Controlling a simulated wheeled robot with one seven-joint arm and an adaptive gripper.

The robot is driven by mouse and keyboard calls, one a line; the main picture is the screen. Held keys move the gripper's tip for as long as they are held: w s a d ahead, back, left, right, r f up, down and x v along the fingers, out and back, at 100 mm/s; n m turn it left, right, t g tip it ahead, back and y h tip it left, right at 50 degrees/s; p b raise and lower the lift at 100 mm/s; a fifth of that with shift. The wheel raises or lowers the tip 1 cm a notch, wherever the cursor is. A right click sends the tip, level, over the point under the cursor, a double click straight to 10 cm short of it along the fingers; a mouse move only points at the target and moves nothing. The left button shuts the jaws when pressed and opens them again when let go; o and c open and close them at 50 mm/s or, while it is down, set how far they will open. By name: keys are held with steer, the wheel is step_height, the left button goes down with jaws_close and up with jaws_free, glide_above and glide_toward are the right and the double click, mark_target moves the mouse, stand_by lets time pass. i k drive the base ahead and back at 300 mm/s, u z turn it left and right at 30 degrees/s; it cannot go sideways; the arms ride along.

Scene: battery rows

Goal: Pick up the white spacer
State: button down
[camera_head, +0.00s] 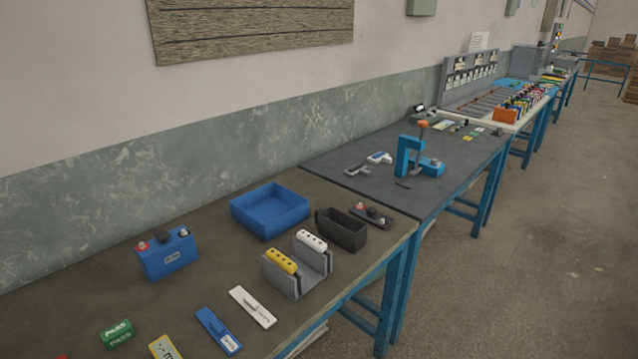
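A white bar with dark spots along its top (312,240), which looks like the white spacer, rests on the upper edge of a grey holder (316,271) with upright walls. A similar yellow bar (281,261) rests on the holder's nearer left wall, apart from the white one. A flat white plate (252,307) with a grey mark lies on the table in front of the holder. My gripper is not in view.
The holder stands on a dark table (222,266). A black open box (341,230) is close behind the white bar, and a blue tray (269,212) is behind left. A blue battery (166,254) stands left; a blue plate (218,331) lies in front. A second table holds a blue clamp (410,157).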

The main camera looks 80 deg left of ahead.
mark_target(319, 245)
steer(key=u, duration=2.8)
steer(key=k, duration=1)
steer(key=z, duration=1.3)
steer(key=i, duration=1.15)
steer(key=u, duration=2.25)
